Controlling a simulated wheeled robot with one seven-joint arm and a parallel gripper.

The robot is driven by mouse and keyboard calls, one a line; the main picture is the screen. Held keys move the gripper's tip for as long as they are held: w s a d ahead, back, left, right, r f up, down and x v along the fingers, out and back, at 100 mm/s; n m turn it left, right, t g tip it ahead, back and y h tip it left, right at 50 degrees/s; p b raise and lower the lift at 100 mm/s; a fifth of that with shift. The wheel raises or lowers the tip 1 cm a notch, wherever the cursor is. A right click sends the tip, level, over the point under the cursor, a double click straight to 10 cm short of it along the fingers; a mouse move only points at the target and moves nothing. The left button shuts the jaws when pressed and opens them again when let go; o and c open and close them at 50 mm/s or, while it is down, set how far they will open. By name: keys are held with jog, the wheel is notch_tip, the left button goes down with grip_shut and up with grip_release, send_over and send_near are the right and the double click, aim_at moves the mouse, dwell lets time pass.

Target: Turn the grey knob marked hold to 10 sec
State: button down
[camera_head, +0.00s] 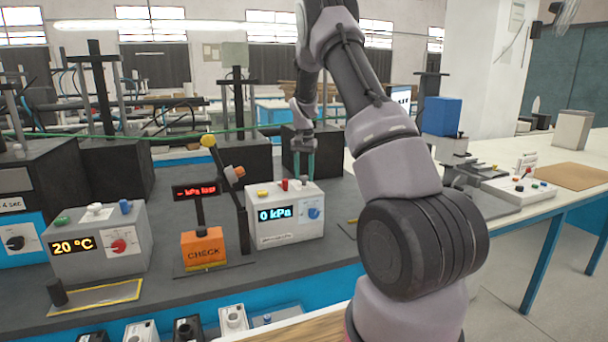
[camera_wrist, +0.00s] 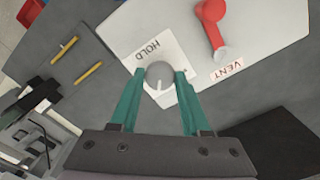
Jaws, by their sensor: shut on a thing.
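The grey knob (camera_wrist: 158,72) is round with a white pointer line and sits on a white plate marked HOLD (camera_wrist: 148,50), which reads upside down in the wrist view. The pointer line faces the bottom of that view, toward my gripper's palm. My gripper (camera_wrist: 160,76) has its two teal fingers on either side of the knob, shut on it. No 10 sec mark is readable.
A red lever (camera_wrist: 213,27) beside a VENT label stands close to the knob. Two yellow-orange sticks (camera_wrist: 88,73) lie on the grey surface. In the head view, an orange CHECK box (camera_head: 203,249) and a 20 °C box (camera_head: 96,243) stand to the left.

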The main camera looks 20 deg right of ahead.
aim_at(304, 177)
jog(key=shift+m, duration=0.6)
jog(key=shift+c, duration=1.8)
grip_release()
jog(key=shift+r, duration=0.1)
notch_tip(304, 177, up, 11)
jog(key=shift+f, duration=0.2)
